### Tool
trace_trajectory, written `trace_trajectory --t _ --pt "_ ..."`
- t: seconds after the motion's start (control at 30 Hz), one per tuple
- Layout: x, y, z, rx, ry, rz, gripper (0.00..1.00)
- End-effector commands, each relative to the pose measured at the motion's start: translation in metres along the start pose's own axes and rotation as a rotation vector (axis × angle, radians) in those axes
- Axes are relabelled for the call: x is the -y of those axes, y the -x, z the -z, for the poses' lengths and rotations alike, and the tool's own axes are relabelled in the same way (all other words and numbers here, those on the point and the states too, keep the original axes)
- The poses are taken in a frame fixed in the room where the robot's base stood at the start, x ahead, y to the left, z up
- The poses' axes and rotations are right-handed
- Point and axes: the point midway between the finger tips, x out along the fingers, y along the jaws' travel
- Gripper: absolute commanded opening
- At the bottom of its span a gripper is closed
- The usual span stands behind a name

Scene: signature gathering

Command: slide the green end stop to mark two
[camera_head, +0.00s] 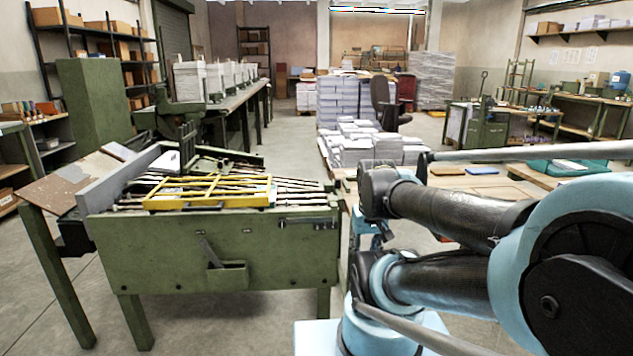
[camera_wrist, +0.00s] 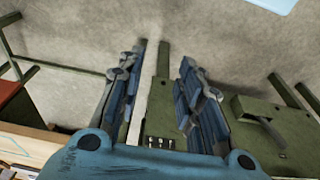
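The green machine (camera_head: 220,250) stands left of my arm in the head view. A dark scale strip (camera_head: 312,224) sits on its front at the upper right. Pale marks (camera_wrist: 160,142) show on its green panel in the wrist view, too small to read. I cannot make out the green end stop with certainty against the green panel. In the wrist view my gripper (camera_wrist: 160,75) is open, its two blue-grey fingers wide apart. The marked panel and a green leg show between them. No held thing shows. In the head view my arm hides much of the gripper.
A green pocket with a lever (camera_head: 227,277) is on the machine's front and shows at the right in the wrist view (camera_wrist: 268,118). A yellow frame (camera_head: 215,190) lies on top. Paper stacks (camera_head: 360,140) stand behind.

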Motion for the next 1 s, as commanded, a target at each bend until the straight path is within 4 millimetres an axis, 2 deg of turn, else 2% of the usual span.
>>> trace_trajectory --t 0.33,0.37,0.43,0.53,0.67,1.0 --pt "0.0 0.0 0.0 0.0 0.0 0.0 0.33" --pt "0.0 0.0 0.0 0.0 0.0 0.0 0.4" --pt "0.0 0.006 -0.005 -0.009 0.0 0.0 0.4" --pt "0.0 0.015 0.001 -0.008 0.0 0.0 0.4" --pt "0.003 0.035 0.025 0.003 0.0 0.001 0.4" --pt "0.001 0.099 0.122 0.046 -0.006 0.001 0.4"
